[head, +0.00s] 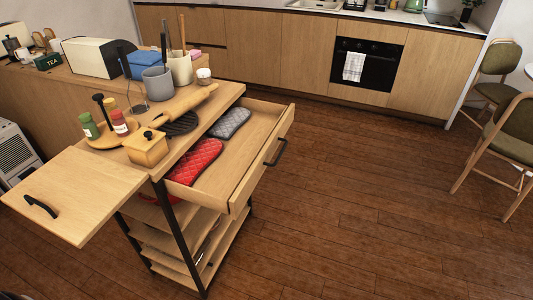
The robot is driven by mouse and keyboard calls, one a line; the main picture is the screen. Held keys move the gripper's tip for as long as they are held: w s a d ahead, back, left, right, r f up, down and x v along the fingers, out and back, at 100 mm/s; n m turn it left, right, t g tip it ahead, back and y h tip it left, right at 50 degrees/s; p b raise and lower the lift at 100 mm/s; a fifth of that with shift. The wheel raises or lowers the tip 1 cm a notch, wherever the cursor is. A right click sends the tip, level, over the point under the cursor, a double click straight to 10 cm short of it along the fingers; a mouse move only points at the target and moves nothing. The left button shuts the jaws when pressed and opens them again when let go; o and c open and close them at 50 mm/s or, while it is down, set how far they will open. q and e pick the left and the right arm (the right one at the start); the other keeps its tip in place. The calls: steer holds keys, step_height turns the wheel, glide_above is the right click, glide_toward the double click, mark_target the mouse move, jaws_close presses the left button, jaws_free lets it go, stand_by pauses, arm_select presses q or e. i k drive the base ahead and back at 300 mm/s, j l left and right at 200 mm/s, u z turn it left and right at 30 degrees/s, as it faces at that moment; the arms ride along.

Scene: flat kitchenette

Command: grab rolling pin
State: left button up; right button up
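The wooden rolling pin (190,103) lies on top of the wooden kitchen cart (222,100), close to its right edge above the open drawer. It lies diagonally in the head view, with its far end near the white jar. A dark round trivet (180,125) is beside it, partly under or behind its near part; I cannot tell which. Neither of my grippers shows in the head view.
The drawer (262,165) is pulled out, with a red mitt (196,160) and grey mitt (230,123) inside. A wooden box (147,147), shaker board (106,138) and utensil crocks (180,68) crowd the top.

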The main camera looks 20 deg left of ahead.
mark_target(188, 104)
steer(key=i+l+z, duration=0.15)
steer(key=i, duration=0.15)
steer(key=i+l+z, duration=0.1)
steer(key=i, duration=0.25)
steer(key=i+l+u, duration=0.1)
steer(key=i, duration=0.55)
steer(key=i+l, duration=0.1)
steer(key=i, duration=0.5)
steer(key=i+l+u, duration=0.15)
steer(key=i, duration=0.45)
steer(key=i+u, duration=0.3)
steer(key=i, duration=0.3)
steer(key=i+l+u, duration=0.1)
steer(key=i+u, duration=0.15)
steer(key=i, duration=0.3)
steer(key=i+l+u, duration=0.3)
steer(key=i, duration=0.25)
steer(key=i+u, duration=0.2)
steer(key=u, duration=0.3)
steer(key=i+u, duration=0.25)
steer(key=u, duration=0.25)
steer(key=i+l+u, duration=0.1)
steer(key=u, duration=0.4)
steer(key=i+l+u, duration=0.2)
steer(key=u, duration=0.3)
steer(key=i, duration=0.05)
